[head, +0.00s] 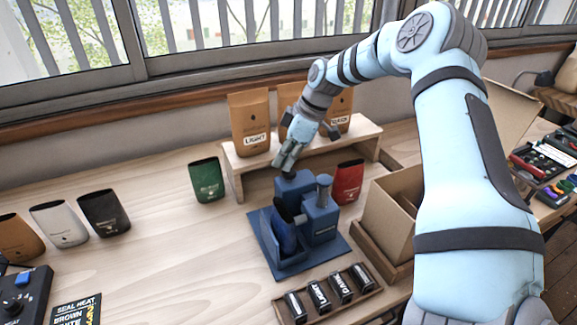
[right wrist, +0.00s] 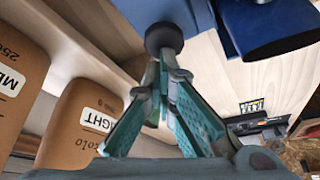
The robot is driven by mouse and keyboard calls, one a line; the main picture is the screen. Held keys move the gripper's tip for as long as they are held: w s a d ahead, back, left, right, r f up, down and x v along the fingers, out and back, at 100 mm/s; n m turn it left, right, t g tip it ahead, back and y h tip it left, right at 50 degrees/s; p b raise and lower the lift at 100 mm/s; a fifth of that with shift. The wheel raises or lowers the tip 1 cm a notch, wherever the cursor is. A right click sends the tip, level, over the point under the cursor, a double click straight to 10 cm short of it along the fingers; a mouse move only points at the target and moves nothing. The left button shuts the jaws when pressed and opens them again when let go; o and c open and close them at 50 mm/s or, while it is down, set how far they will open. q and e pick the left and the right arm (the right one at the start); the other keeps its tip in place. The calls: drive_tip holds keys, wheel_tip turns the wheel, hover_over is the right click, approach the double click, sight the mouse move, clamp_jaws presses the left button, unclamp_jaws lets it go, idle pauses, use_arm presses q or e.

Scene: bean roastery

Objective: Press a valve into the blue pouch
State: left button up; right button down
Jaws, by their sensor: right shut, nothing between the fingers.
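The blue pouch (head: 285,232) stands in the blue press (head: 320,222) on a blue base plate (head: 277,262). In the right wrist view the pouch (right wrist: 275,35) shows its dark open mouth. My right gripper (head: 286,167) is above the back of the press, fingers pointing down and pressed together with nothing between them. In the right wrist view the fingertips (right wrist: 164,62) are right at a dark round knob (right wrist: 164,38) of the press; I cannot tell whether they touch. No loose valve can be made out. My left gripper is not in view.
Tan bags (head: 250,122) stand on a wooden shelf (head: 238,163) behind the press. A green pouch (head: 207,180) and a red pouch (head: 348,182) flank it. A cardboard box (head: 388,222) is at right, a stamp tray (head: 330,300) in front. Table at left-centre (head: 165,250) is clear.

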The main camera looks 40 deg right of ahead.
drive_tip(key=shift+f, duration=0.25)
drive_tip(key=shift+r, duration=0.1)
wheel_tip(320, 180, up, 6)
drive_tip(key=p, duration=0.5)
idle(0.6)
